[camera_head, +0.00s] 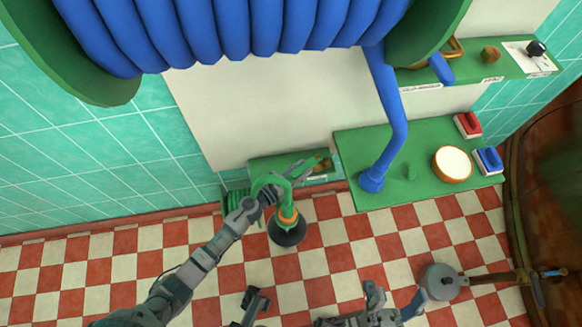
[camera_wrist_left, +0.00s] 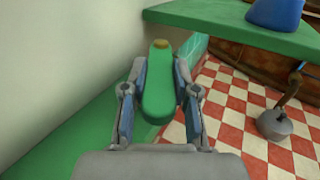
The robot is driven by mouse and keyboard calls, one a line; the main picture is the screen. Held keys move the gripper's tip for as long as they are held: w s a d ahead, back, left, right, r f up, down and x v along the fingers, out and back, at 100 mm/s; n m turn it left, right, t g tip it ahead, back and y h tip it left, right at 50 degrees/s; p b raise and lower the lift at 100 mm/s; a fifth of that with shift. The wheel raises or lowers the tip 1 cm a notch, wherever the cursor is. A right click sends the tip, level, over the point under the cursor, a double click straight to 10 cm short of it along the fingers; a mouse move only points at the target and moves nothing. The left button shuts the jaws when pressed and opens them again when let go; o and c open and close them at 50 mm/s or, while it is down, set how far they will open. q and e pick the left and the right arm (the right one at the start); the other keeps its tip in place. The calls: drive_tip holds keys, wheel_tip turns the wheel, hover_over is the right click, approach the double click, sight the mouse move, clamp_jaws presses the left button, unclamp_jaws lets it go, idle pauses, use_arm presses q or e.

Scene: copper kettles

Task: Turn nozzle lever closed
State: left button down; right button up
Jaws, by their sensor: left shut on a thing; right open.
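The green lever (camera_wrist_left: 158,95) with a yellowish tip lies between the two fingers of my left gripper (camera_wrist_left: 158,75) in the left wrist view. The fingers are shut on it from both sides. In the head view my left gripper (camera_head: 296,176) reaches in from the lower left to the top of the nozzle (camera_head: 288,226), which has a green body, an orange ring and a dark flared end. The gripper partly hides the lever there. My right gripper (camera_head: 394,300) is open and empty at the bottom of the head view, apart from the nozzle.
A large blue hose coil (camera_head: 230,30) fills the top. A blue pipe runs down to a green shelf (camera_head: 345,150) holding a round gauge (camera_head: 452,163) and red and blue blocks. A grey pan-like object (camera_head: 442,282) is at lower right. The checkered floor is open around the nozzle.

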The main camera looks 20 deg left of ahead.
use_arm(q)
drive_tip(key=shift+d+r, duration=0.25)
drive_tip(key=shift+r, duration=0.05)
drive_tip(key=c, duration=0.9)
unclamp_jaws()
drive_tip(key=shift+w, duration=0.1)
drive_tip(key=shift+c, duration=0.2)
drive_tip(key=shift+o, duration=0.3)
drive_tip(key=shift+d+f, duration=0.1)
drive_tip(key=shift+f, duration=0.05)
drive_tip(key=shift+s+a+f, duration=0.1)
drive_tip(key=shift+s+a, duration=0.25)
drive_tip(key=shift+a, duration=0.05)
drive_tip(key=v, duration=1.1)
drive_tip(key=shift+s+d, duration=0.2)
